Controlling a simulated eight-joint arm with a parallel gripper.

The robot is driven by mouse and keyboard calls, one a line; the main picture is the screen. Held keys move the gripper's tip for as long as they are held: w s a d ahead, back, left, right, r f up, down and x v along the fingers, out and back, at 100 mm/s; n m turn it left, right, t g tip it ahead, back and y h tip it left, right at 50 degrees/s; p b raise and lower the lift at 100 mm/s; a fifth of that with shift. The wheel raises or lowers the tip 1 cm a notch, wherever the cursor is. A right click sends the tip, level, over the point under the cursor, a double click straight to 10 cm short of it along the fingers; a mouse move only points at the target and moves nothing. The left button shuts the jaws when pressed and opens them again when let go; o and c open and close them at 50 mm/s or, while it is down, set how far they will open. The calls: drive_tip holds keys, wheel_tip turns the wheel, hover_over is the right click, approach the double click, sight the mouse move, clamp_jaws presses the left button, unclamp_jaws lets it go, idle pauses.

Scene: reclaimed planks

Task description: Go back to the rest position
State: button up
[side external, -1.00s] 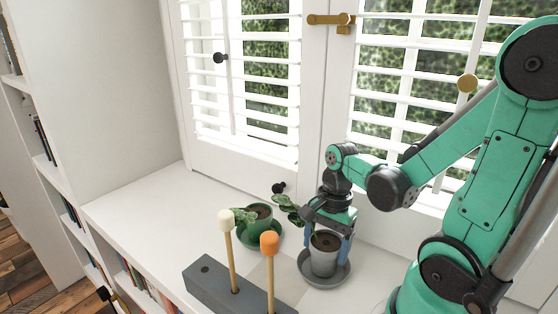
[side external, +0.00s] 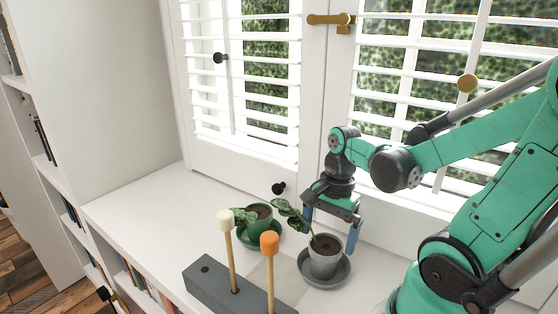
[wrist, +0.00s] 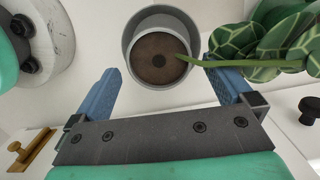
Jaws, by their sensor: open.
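My gripper (side external: 329,234) is open and empty, with blue fingers, above and just behind the grey pot (side external: 323,265). The pot stands upright in a grey saucer (side external: 338,280) on the white sill. Its plant has dark soil and one stem leaning left with patterned leaves (side external: 287,214). In the wrist view the pot (wrist: 133,38) is ahead of the two fingers (wrist: 162,78), apart from them, and the leaves (wrist: 265,42) hang near the right finger.
A grey block (side external: 215,284) holds upright sticks with a cream tip (side external: 225,220) and an orange tip (side external: 269,243). Shuttered windows (side external: 245,70) rise behind. A bookshelf is at left.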

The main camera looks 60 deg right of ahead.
drive_tip(key=shift+d+r, duration=0.15)
drive_tip(key=shift+r, duration=1.15)
drive_tip(key=w+a+r+n+t, duration=0.2)
drive_tip(key=w+a+n+t, duration=0.1)
drive_tip(key=n, duration=0.6)
drive_tip(key=w+a+r+n+t+h, duration=0.1)
drive_tip(key=w+a+n+t, duration=0.3)
drive_tip(key=n, duration=0.5)
drive_tip(key=shift+w+a+r+n, duration=0.25)
drive_tip(key=shift+r+n, duration=0.05)
drive_tip(key=shift+r, duration=0.15)
